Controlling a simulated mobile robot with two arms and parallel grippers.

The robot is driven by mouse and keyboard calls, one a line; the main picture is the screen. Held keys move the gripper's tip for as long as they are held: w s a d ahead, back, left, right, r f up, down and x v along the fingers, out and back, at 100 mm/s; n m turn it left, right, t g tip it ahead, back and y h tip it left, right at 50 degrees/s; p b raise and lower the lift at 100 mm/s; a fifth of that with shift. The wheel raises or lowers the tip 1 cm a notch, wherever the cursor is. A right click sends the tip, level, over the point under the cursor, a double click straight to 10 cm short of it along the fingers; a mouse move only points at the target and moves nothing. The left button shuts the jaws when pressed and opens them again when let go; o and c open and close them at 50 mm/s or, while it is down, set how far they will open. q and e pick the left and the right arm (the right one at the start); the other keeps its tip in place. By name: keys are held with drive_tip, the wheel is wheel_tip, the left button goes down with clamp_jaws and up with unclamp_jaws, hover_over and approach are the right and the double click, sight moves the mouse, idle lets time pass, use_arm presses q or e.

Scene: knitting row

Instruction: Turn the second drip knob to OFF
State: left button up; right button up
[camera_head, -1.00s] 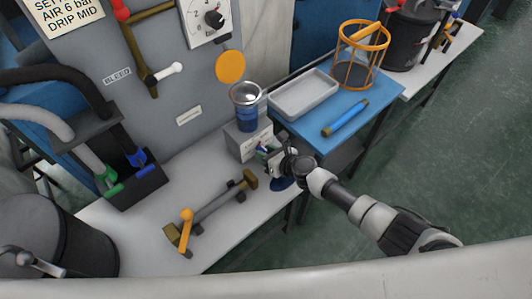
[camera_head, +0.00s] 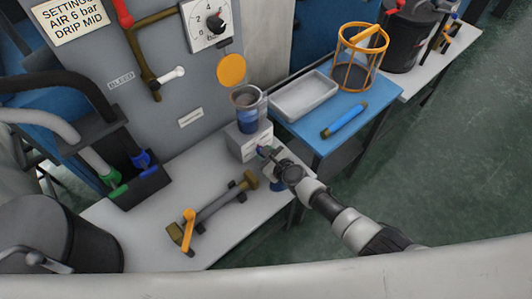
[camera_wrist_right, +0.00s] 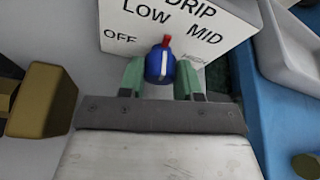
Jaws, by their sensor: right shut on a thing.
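A blue drip knob (camera_wrist_right: 160,68) with a white line and a red pointer tip sits on a white dial plate (camera_wrist_right: 172,28) in the right wrist view. The plate reads DRIP, OFF, LOW, MID and a faint HIGH. The red tip points up, between LOW and MID; OFF is to the left. My right gripper (camera_head: 264,152) is shut on the knob, one green finger on each side. In the head view it is at the front of a small grey box (camera_head: 241,142) under a blue cup (camera_head: 247,112), and hides the knob. My left gripper is out of view.
A brass-ended pipe with an orange lever (camera_head: 188,222) lies on the pale bench (camera_head: 150,250), left of my gripper. A blue table (camera_head: 312,133) at the right holds a grey tray (camera_head: 303,92), a blue cylinder (camera_head: 344,120) and an orange wire basket (camera_head: 362,58).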

drive_tip(key=shift+s+f+n+h, duration=0.1)
drive_tip(key=shift+n+h, duration=0.2)
drive_tip(key=shift+n, duration=0.2)
drive_tip(key=shift+t, duration=0.3)
drive_tip(key=o, duration=0.9)
drive_tip(key=p+v, duration=0.5)
drive_tip(key=v, duration=0.5)
drive_tip(key=shift+s+d, duration=0.15)
drive_tip(key=shift+s, duration=0.2)
drive_tip(key=shift+c, duration=0.2)
